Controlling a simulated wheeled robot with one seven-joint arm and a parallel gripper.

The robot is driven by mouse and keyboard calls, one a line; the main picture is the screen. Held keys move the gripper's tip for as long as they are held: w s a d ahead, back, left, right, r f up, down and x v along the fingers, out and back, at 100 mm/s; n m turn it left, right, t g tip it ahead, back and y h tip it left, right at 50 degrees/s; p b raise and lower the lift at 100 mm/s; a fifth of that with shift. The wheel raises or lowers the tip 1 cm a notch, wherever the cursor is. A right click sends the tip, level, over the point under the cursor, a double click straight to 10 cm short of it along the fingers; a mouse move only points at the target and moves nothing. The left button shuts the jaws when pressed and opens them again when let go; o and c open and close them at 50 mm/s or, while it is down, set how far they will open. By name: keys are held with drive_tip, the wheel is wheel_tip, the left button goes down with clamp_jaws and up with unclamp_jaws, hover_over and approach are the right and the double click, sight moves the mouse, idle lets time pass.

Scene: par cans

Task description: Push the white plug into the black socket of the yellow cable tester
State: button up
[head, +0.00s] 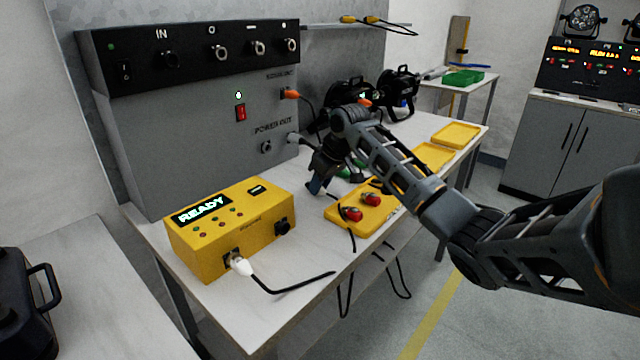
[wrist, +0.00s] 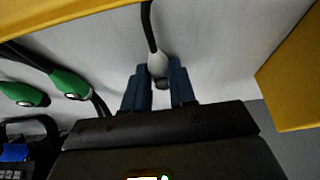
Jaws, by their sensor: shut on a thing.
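The yellow cable tester (head: 225,235) stands on the near left of the workbench, its display reading READY. Its front has a black socket (head: 282,228) at the right, which looks empty. A white plug (head: 241,266) with a black cable sits at the left front socket. My gripper (head: 316,186) is low over the bench, right of the tester and beside a yellow tray. In the wrist view, its blue fingers (wrist: 159,78) are shut on another white plug (wrist: 158,64), with a dark tip and black cable. The head view hides this held plug.
The yellow tray (head: 345,226) holds red plugs; more yellow trays (head: 455,135) lie farther right. Green connectors (wrist: 70,84) lie left in the wrist view. A grey power panel (head: 200,130) stands behind the tester. Cables hang over the bench's front edge.

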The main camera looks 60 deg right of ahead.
clamp_jaws()
drive_tip(key=shift+r+p, duration=2.4)
drive_tip(key=shift+r, duration=0.1)
